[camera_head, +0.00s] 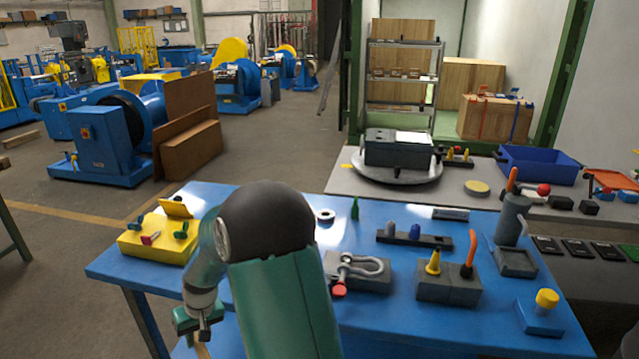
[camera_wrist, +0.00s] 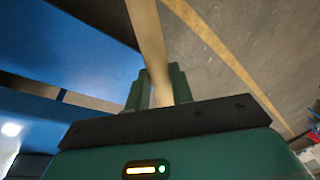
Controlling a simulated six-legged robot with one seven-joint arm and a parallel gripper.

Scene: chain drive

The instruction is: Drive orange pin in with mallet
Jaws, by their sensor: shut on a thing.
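My gripper (camera_head: 198,322) hangs low at the left front edge of the blue table (camera_head: 120,268). In the wrist view my gripper (camera_wrist: 158,88) is shut on a pale wooden handle (camera_wrist: 150,40), which looks like the mallet's. Only a short end of this handle (camera_head: 203,350) shows in the head view. The mallet's head is not in view. An orange bent pin-like piece (camera_head: 472,250) stands up from a grey block (camera_head: 447,288) at the table's right, beside a yellow cone (camera_head: 433,265). My gripper is well apart from it. How deep it sits is unclear.
A yellow box (camera_head: 150,245) with knobs stands at the table's left. A shackle (camera_head: 360,268) on a grey block, a dark strip with pegs (camera_head: 413,238), a grey cylinder (camera_head: 511,218) and a yellow-capped blue block (camera_head: 541,315) also stand there. My arm hides the table's middle.

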